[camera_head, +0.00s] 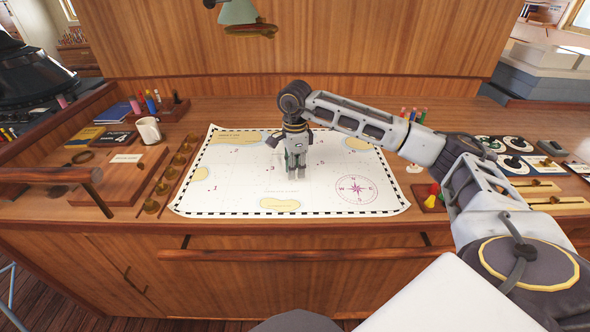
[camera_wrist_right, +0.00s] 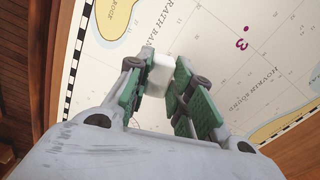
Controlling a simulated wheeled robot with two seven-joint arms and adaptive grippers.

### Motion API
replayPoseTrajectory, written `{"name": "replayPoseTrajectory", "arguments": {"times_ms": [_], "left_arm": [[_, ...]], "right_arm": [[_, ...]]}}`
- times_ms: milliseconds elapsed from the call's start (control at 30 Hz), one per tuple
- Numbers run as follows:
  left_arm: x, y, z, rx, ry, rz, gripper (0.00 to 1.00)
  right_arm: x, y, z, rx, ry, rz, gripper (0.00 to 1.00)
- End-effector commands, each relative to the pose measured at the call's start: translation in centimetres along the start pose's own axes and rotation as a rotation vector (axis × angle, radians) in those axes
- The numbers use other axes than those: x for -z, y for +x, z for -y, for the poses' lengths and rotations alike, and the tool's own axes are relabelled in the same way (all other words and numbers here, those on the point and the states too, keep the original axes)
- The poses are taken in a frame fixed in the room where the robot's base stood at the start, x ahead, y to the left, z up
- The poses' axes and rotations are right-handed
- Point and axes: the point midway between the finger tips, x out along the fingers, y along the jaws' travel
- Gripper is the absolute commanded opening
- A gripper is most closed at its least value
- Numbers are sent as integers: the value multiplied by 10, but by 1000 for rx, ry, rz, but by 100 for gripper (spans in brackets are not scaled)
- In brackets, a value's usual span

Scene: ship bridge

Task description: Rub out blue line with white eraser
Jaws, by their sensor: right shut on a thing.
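A paper sea chart (camera_head: 235,170) with a black-and-white border lies flat on the wooden desk. My right gripper (camera_head: 297,174) points down over the middle of the chart. In the right wrist view the green-padded fingers (camera_wrist_right: 168,92) are shut on the white eraser (camera_wrist_right: 159,74), whose far end shows between them. The eraser is at or just above the chart; contact cannot be told. No blue line can be made out in either view; the gripper may hide it. My left gripper is not in view.
Coloured pens (camera_head: 150,103) are at the back left. A small red tray (camera_head: 430,198) with coloured pieces is at the right. The chart itself is clear around the gripper.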

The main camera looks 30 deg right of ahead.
Motion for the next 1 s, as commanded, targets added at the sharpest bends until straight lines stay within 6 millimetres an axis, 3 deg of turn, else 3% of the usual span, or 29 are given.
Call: {"name": "replayPoseTrajectory", "arguments": {"times_ms": [467, 1000], "left_arm": [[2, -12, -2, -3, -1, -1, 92], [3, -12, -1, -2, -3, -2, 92]], "right_arm": [[0, -20, 0, 1, 0, 1, 4], [0, -21, 0, 1, 0, 0, 4]]}}
